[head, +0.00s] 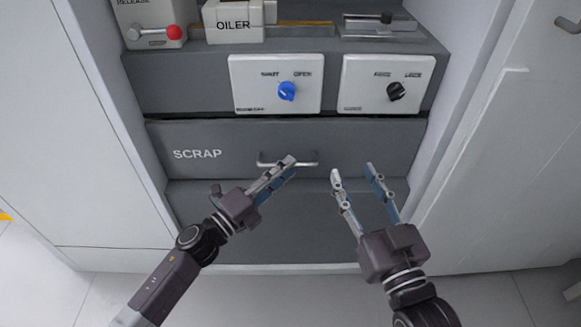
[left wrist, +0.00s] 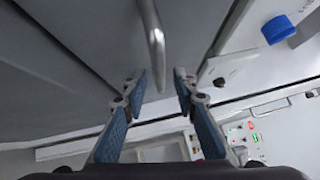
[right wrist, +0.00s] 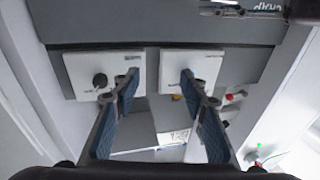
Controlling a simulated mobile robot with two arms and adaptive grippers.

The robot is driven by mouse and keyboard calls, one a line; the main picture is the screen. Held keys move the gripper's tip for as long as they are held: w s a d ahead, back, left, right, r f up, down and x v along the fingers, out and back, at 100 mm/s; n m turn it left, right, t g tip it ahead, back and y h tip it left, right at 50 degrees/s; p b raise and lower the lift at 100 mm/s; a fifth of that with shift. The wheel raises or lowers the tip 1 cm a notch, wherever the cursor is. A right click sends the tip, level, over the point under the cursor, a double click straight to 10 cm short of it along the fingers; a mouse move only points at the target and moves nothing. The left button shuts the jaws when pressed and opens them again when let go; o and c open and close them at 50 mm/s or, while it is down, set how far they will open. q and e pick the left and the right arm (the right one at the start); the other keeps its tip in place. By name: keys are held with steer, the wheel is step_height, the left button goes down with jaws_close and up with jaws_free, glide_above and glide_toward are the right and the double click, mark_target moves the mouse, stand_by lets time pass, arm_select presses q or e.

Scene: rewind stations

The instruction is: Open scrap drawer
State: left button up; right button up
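The scrap drawer (head: 235,134) has a grey front with the word SCRAP in white at its left, and it looks shut. Its silver bar handle (head: 307,164) is at the middle of the front. My left gripper (head: 289,166) is open, with its fingertips at the handle in the head view. In the left wrist view, the handle (left wrist: 156,42) lies just beyond the gap between the open fingertips (left wrist: 157,80); I see no grip on it. My right gripper (head: 352,170) is open and empty, right of the handle; its open fingers (right wrist: 158,80) show in the right wrist view.
Above the drawer are two white panels, one with a blue knob (head: 287,91), one with a black knob (head: 396,90). An oiler box (head: 233,22) and a red-knobbed lever (head: 174,32) sit higher. White walls (head: 478,135) flank the recess. The floor in front looks clear.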

arm_select(q)
steer(key=shift+x, duration=1.05)
arm_select(e)
steer(key=shift+a+r+t, duration=0.1)
steer(key=shift+r+t, duration=0.3)
steer(key=shift+r, duration=0.45)
arm_select(q)
steer(key=shift+c, duration=0.2)
jaws_close()
